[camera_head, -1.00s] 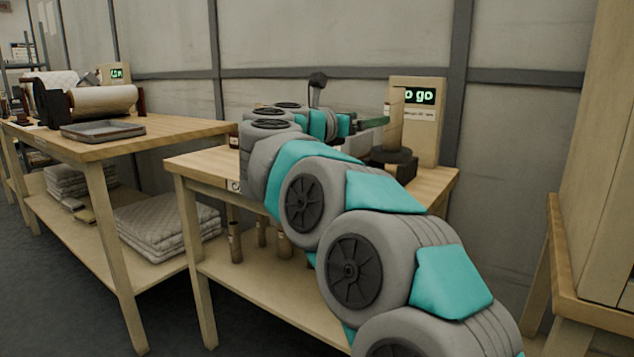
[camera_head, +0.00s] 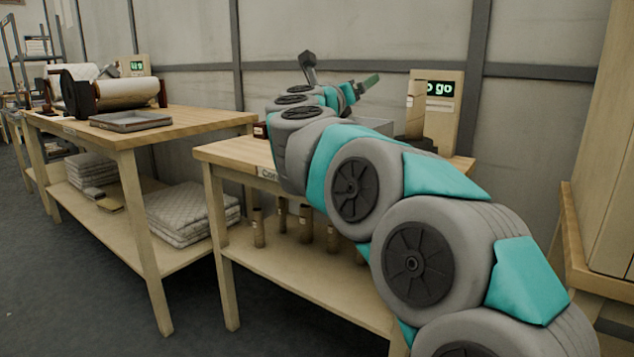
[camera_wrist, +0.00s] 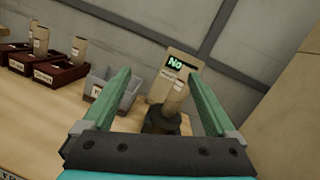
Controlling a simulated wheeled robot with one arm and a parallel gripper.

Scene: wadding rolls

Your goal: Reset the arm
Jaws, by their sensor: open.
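My gripper (camera_wrist: 165,105) is open and empty in the wrist view, its two green fingers spread above the table. In the head view a green finger of my gripper (camera_head: 366,85) shows raised over the right table, pointing right. A cardboard tube (camera_wrist: 176,98) standing on a dark base (camera_wrist: 161,121) shows between and beyond the fingers; I cannot tell how far off it is. The tube also shows in the head view (camera_head: 417,102), right of the gripper. A display box (camera_wrist: 160,84) with green letters stands behind it.
A grey bin (camera_wrist: 112,95) and dark red holders (camera_wrist: 48,72) with tubes stand on the right table (camera_head: 230,153). The left table (camera_head: 190,118) holds a roll (camera_head: 127,93) and a grey tray (camera_head: 131,121). Several tubes stand on the lower shelf. A wooden cabinet (camera_head: 590,150) is at right.

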